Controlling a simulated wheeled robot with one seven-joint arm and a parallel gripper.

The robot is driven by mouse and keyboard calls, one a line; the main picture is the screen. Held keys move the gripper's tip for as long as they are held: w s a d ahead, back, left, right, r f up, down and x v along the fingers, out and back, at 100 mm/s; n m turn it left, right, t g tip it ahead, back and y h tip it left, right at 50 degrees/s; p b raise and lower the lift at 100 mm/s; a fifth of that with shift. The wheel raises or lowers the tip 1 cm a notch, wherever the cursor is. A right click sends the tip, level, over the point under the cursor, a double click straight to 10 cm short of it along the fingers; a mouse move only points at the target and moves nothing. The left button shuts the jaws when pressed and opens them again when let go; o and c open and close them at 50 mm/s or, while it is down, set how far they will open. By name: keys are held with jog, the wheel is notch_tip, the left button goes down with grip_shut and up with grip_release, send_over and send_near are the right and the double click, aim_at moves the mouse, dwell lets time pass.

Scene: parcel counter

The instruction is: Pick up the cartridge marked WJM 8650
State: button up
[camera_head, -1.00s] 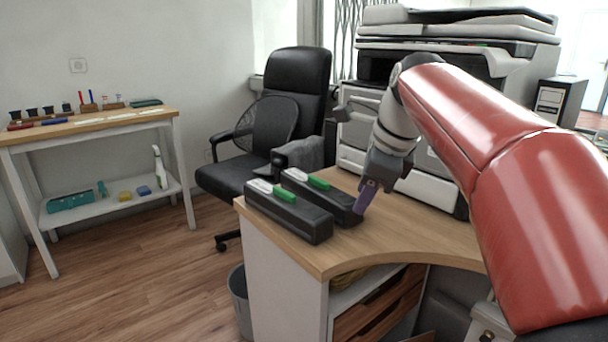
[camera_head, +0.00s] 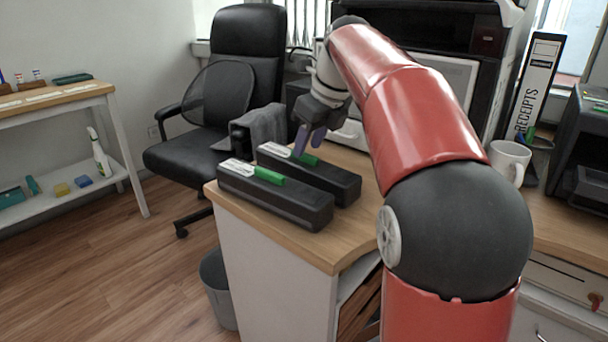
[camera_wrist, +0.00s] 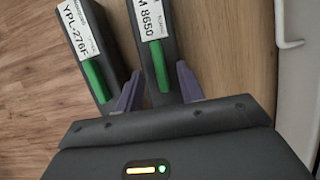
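Two long black cartridges lie side by side on the wooden counter, each with a white label and a green strip. The far one in the head view (camera_head: 335,184) is the right one in the wrist view (camera_wrist: 157,80); its partly cut-off label reads "M 8650". The near one (camera_head: 290,203) is the left one in the wrist view (camera_wrist: 88,45), labelled YPL-276F. My gripper (camera_head: 309,141) is open, its purple fingers above the far cartridge. In the wrist view my gripper (camera_wrist: 158,82) has one finger on each side of that cartridge's outline. Contact cannot be told.
The near cartridge lies close beside my left finger in the wrist view. The counter (camera_head: 345,228) is bare right of the cartridges. A mug (camera_head: 510,160) and a RECEIPTS binder (camera_head: 538,85) are at right.

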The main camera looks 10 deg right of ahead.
jog(key=shift+w+a+f, duration=0.15)
jog(key=shift+w+f, duration=0.05)
jog(key=shift+f, duration=0.45)
grip_shut()
dwell(0.9)
